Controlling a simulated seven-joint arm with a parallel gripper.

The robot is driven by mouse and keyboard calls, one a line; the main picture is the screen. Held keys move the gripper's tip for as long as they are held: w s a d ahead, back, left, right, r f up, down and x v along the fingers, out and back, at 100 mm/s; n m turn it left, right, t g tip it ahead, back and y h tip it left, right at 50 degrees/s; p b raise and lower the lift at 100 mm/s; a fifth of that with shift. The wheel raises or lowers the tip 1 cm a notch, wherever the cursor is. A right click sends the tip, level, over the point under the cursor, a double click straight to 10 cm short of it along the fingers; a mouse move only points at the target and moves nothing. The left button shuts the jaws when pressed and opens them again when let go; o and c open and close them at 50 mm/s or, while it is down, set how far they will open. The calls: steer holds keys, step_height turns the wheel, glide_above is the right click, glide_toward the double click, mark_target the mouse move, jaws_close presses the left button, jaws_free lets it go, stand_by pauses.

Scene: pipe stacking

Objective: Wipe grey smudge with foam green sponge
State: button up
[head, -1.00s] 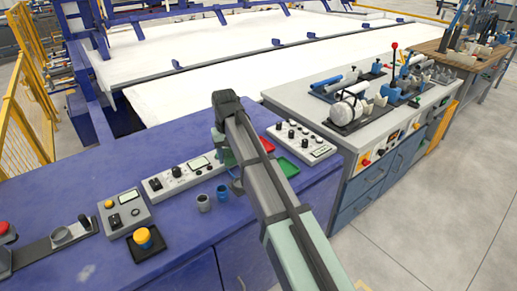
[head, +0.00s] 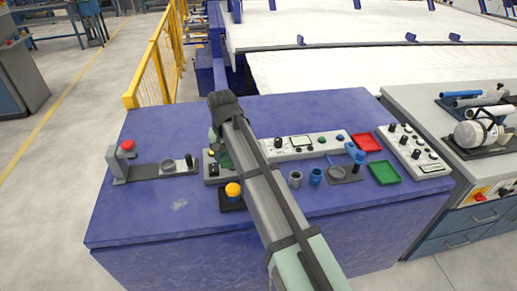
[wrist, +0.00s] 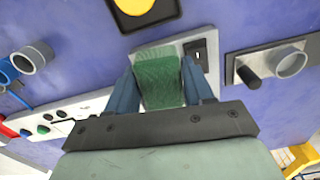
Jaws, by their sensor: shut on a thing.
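My gripper (wrist: 159,72) is shut on the green sponge (wrist: 160,82), which sits between its two fingers in the wrist view. In the head view a bit of the sponge (head: 225,160) shows beside my gripper (head: 216,142), partly hidden by my arm. The gripper is over the small grey control box on the blue bench; its height above the box is hard to tell. The pale grey smudge (head: 179,205) lies on the bench top, left of the yellow button and nearer the front edge. It appears apart from the sponge.
The yellow button (head: 233,190) on its black base stands between the smudge and my arm. A fixture with a red knob (head: 128,146) is behind the smudge. The bench's front-left is clear.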

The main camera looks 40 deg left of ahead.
steer(key=n, duration=0.1)
glide_above(165, 208)
steer(key=f, duration=0.1)
steer(key=shift+f, duration=3.65)
steer(key=shift+w+d+f, duration=0.15)
steer(key=shift+f, duration=0.15)
steer(key=shift+w+d+f, duration=0.15)
steer(key=shift+w+d, duration=0.4)
steer(key=shift+d, duration=0.05)
steer(key=shift+c, duration=0.5)
steer(key=shift+w+d, duration=1.9)
steer(key=shift+w, duration=0.05)
steer(key=shift+s+a, duration=2.45)
steer(key=shift+a, duration=0.1)
steer(key=shift+s+a, duration=0.15)
step_height(165, 208, up, 8)
